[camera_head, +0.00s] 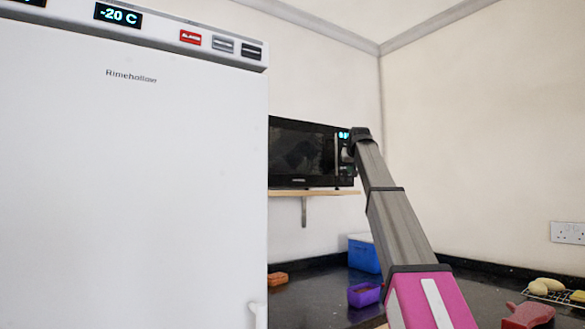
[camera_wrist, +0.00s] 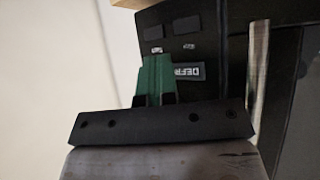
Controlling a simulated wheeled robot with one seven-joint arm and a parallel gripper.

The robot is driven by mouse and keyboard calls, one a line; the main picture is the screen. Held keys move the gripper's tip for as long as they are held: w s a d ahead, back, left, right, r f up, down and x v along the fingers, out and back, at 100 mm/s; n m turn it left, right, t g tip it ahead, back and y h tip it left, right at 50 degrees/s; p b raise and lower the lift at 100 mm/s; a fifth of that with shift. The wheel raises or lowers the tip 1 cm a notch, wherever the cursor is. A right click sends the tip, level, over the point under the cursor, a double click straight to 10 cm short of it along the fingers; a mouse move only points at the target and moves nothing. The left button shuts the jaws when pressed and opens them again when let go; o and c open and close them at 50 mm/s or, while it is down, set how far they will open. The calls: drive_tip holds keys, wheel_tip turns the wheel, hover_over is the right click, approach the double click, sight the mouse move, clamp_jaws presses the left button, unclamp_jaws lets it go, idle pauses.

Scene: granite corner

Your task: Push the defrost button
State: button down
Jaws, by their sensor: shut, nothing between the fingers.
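A black microwave (camera_head: 300,152) sits on a wooden shelf in the head view. Its right side carries a control panel with a lit display. My gripper (camera_wrist: 156,62) is shut and empty, its green fingers over the control panel (camera_wrist: 205,45) in the wrist view. A grey button marked "DEFR..." (camera_wrist: 189,72) lies right beside the fingertips. The fingers hide the rest of its lettering. I cannot tell whether the fingertips touch the button or the panel.
The microwave's upright handle (camera_wrist: 258,75) stands right of the panel in the wrist view. A tall white freezer (camera_head: 130,190) fills the left of the head view. A blue tub (camera_head: 363,255), a purple container (camera_head: 363,295) and an orange block (camera_head: 277,279) stand on the dark counter.

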drive_tip(key=s+d, duration=0.1)
drive_tip(key=s, duration=0.1)
drive_tip(key=s+d, duration=0.2)
drive_tip(key=shift+s+d, duration=0.2)
drive_tip(key=shift+s, duration=0.15)
idle(1.7)
